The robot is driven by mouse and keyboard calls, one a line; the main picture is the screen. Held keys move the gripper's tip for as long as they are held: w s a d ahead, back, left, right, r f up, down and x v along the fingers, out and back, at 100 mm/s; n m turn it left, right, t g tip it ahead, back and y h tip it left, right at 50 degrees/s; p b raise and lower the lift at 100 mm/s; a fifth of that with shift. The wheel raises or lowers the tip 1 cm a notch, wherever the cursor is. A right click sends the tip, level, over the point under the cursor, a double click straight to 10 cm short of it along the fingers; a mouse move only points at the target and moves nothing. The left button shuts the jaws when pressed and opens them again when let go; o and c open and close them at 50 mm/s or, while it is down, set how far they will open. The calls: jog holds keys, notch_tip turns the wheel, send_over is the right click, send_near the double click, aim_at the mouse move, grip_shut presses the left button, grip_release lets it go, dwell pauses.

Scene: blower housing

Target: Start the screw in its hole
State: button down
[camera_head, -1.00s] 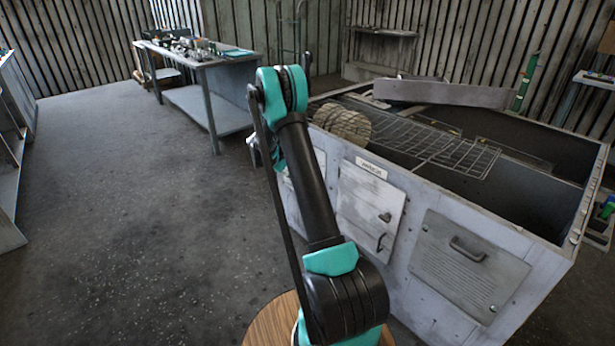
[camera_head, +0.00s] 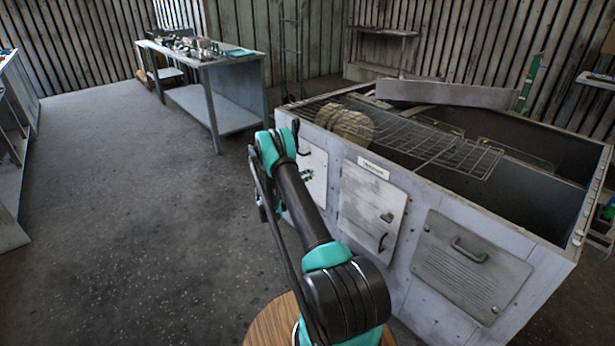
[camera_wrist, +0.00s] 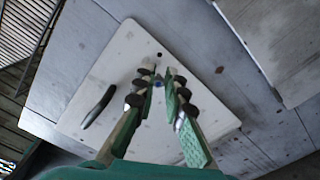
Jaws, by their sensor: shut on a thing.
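In the wrist view my gripper (camera_wrist: 164,80) is shut on a small screw (camera_wrist: 159,85), of which only a dark bluish bit shows between the fingertips. The fingertips point at a pale cover panel (camera_wrist: 120,75) with a dark handle (camera_wrist: 98,106). A dark hole (camera_wrist: 219,70) shows to the right of the fingertips, and a small dark spot lies just beyond them. I cannot tell whether the screw touches the panel. The panel also shows in the head view (camera_head: 314,168), partly behind my arm; my fingers cannot be made out there.
The panel is on the front of a big grey housing (camera_head: 440,215) with an open top. A middle door (camera_head: 370,205) and a louvred cover (camera_head: 470,265) are beside it. A wire rack (camera_head: 445,148) and a ribbed roller (camera_head: 345,122) lie on top. Floor at left is clear.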

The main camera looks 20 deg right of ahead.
aim_at(326, 166)
jog(key=shift+x, duration=3.05)
jog(key=shift+s+d+r, duration=0.15)
jog(key=shift+s+d, duration=0.05)
jog(key=shift+s, duration=0.05)
jog(key=shift+w+d, duration=0.25)
jog(key=shift+d, duration=0.35)
jog(key=c, duration=1.5)
grip_release()
jog(key=o, duration=0.5)
jog(key=shift+v, duration=4)
